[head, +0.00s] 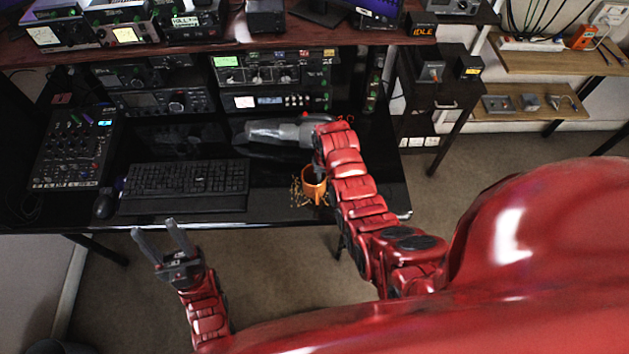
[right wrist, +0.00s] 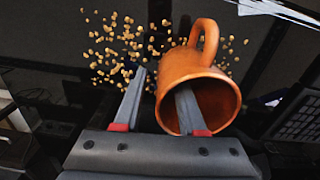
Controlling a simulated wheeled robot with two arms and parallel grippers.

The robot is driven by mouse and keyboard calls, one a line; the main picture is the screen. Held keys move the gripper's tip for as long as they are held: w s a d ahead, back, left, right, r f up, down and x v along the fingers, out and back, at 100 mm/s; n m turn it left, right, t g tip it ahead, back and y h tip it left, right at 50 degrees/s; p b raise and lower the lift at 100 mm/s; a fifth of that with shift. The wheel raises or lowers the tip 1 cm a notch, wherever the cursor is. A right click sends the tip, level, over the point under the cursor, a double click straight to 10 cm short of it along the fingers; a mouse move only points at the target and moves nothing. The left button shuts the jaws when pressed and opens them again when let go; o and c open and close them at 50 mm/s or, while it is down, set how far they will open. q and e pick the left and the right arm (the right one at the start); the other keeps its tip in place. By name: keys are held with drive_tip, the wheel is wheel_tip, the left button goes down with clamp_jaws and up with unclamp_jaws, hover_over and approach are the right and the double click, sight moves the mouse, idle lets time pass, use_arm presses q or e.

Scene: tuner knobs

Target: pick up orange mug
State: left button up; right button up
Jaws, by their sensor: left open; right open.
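The orange mug (head: 314,185) stands near the front edge of the black desk, partly hidden by my right arm. In the right wrist view the mug (right wrist: 207,75) has its mouth facing the camera and its handle at the top. My right gripper (right wrist: 161,80) is open at the mug. One finger overlaps the mug's mouth and seems to reach inside; the other is outside, left of the wall. I cannot tell whether they touch it. In the head view my right arm hides these fingertips. My left gripper (head: 154,227) is open and empty, below the desk's front edge in the picture.
Small tan bits (right wrist: 115,50) lie scattered beside the mug. A keyboard (head: 185,180) and a mouse (head: 104,204) are to its left, and a mixer (head: 76,150) is at the far left. Radio units (head: 270,68) stand behind. A shelf (head: 545,100) is at the right.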

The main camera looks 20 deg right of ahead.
drive_tip(key=shift+f, duration=0.35)
clamp_jaws()
idle(1.2)
